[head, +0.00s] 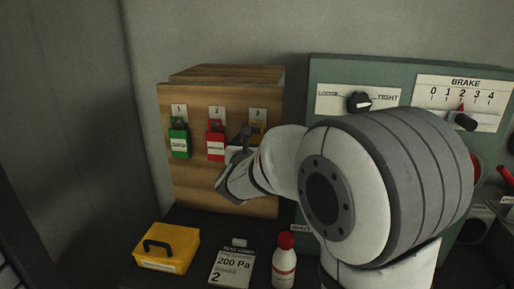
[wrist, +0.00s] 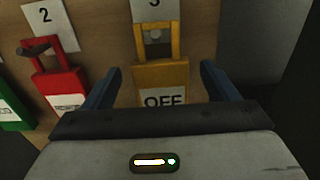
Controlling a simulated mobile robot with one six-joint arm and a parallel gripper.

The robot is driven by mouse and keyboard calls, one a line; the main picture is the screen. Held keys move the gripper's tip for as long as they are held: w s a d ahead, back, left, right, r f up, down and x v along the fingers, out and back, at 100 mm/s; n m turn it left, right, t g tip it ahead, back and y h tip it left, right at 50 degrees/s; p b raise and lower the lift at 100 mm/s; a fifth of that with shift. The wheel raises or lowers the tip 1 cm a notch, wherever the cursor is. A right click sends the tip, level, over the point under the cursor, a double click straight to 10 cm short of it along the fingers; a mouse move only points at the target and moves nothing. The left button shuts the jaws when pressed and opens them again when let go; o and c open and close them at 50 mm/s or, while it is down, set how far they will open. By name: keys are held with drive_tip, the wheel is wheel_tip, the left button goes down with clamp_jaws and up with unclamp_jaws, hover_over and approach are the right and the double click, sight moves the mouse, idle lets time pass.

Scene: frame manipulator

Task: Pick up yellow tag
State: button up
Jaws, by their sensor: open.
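The yellow tag (wrist: 160,75) hangs by its loop on a peg under the number 3 label, and the word "OFF" shows on it in the wrist view. My gripper (wrist: 160,82) is open, with one dark blue finger on each side of the yellow tag and visible gaps to both. The tag's lower part is hidden behind my gripper's body. In the head view my gripper (head: 243,142) is at the right part of the wooden board and my arm hides most of the yellow tag.
A red tag (head: 215,141) hangs under 2 and a green tag (head: 179,139) under 1 on the wooden board (head: 190,185). A yellow box (head: 178,240), a card (head: 232,267) and a red-capped bottle (head: 285,264) stand below. A green panel (head: 325,75) with knobs is at right.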

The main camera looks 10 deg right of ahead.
drive_tip(key=c, duration=1.1)
drive_tip(key=shift+o, duration=0.2)
drive_tip(key=shift+s+a+r, duration=0.1)
drive_tip(key=shift+s+r, duration=0.05)
drive_tip(key=shift+r, duration=0.7)
drive_tip(key=r+v, duration=0.1)
drive_tip(key=v, duration=2.4)
drive_tip(key=shift+s+p, duration=0.2)
drive_tip(key=shift+p, duration=0.2)
drive_tip(key=shift+r, duration=0.15)
